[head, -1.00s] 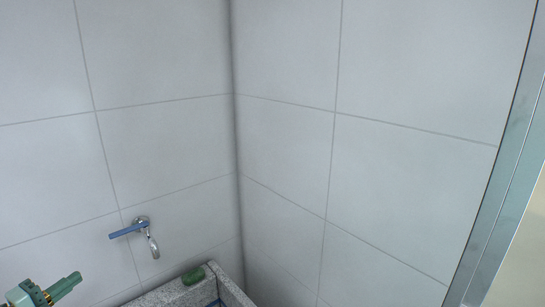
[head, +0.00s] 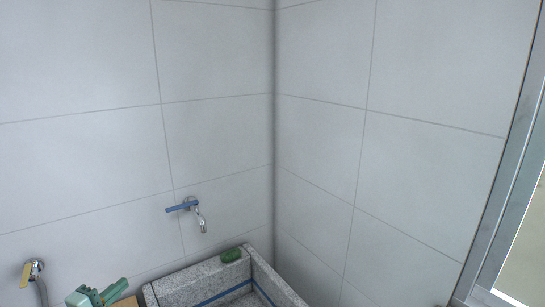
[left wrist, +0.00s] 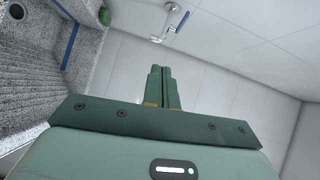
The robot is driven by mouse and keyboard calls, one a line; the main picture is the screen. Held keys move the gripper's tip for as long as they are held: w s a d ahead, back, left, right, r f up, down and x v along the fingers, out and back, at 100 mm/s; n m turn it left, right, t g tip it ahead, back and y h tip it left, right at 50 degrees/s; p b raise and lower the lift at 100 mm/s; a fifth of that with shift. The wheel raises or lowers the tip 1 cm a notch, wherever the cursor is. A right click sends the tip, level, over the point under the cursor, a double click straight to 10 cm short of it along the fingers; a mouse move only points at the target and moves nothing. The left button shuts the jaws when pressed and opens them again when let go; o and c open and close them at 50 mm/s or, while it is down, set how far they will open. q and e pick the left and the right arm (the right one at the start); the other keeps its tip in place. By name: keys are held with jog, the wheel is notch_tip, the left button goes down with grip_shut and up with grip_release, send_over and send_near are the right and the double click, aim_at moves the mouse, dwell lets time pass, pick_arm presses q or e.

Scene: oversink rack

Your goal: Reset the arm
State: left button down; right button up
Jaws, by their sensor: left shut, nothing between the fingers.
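My left gripper (head: 98,294) shows at the bottom left of the head view, green, in front of the tiled wall and left of the sink. In the left wrist view its two green fingers (left wrist: 158,84) are together with nothing between them. My right gripper is not in view.
A grey granite sink (head: 205,278) stands in the corner, with a green object (head: 231,255) on its back rim. A blue-handled tap (head: 188,205) is on the wall above it. A yellow-handled tap (head: 28,273) is at the far left. A metal frame (head: 500,200) is at the right.

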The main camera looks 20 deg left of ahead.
pick_arm(q)
jog(key=s+d+f+n+g+y, duration=0.3)
jog(key=s+d+n+g, duration=0.2)
jog(key=s+d, duration=0.4)
jog(key=s+d+f+n+g+y, duration=0.2)
jog(key=s+d+n+g, duration=0.35)
jog(key=d, duration=0.55)
jog(key=s+d+f+g+h+b, duration=0.1)
jog(key=s+d+f+b, duration=0.1)
jog(key=f, duration=0.9)
jog(key=s+d+f+g+h+b, duration=0.1)
jog(key=s+f, duration=0.1)
jog(key=f, duration=0.9)
jog(key=s+d+f+g+h+b, duration=0.1)
jog(key=s+d+f+b, duration=0.1)
jog(key=f, duration=0.9)
jog(key=s+f+n+g+h+b, duration=0.1)
jog(key=s+f+n+g+b, duration=0.1)
jog(key=s+f, duration=1.6)
jog(key=shift+s+f+n+g+b, duration=0.35)
jog(key=shift+s+n+b, duration=0.25)
jog(key=shift+b, duration=0.55)
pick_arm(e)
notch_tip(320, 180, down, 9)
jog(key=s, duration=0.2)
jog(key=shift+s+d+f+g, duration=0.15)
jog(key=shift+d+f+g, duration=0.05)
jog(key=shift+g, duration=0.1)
pick_arm(q)
jog(key=shift+a, duration=0.1)
